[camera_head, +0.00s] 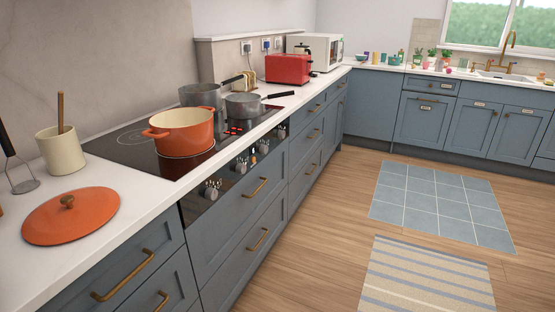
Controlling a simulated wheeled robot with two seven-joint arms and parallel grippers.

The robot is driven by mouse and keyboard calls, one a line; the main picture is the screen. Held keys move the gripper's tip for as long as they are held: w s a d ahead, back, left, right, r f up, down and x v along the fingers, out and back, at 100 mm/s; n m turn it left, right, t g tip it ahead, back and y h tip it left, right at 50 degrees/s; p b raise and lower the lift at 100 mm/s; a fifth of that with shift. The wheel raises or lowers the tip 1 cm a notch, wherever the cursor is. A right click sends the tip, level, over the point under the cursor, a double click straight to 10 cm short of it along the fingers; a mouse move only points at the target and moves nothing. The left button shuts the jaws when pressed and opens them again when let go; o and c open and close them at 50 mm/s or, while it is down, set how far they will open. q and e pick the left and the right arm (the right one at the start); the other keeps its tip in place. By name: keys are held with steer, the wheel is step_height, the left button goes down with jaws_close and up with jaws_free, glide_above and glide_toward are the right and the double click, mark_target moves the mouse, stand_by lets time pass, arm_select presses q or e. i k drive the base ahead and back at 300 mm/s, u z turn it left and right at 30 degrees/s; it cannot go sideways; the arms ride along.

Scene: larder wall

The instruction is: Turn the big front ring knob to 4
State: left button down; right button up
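The black control panel (232,171) on the front of the counter carries several silver knobs in a row. The nearest knob (212,190) is at the panel's left end, and another knob (241,163) is farther along. Their pointer positions and the numbers around them are too small to read. The black hob (130,150) lies above the panel, with small red lights near its front edge. An orange pot (183,132) stands on the front part of the hob. Neither of my grippers shows in the head view.
Two grey pans, a rear pan (199,95) and a front saucepan (243,106), stand on the hob. An orange lid (70,216) and a cream utensil crock (60,151) are on the near counter. Drawers with brass handles (125,276) sit below.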

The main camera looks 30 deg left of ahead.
mark_target(240, 168)
steer(key=u, duration=0.7)
steer(key=i, duration=1.2)
steer(key=u, duration=1.2)
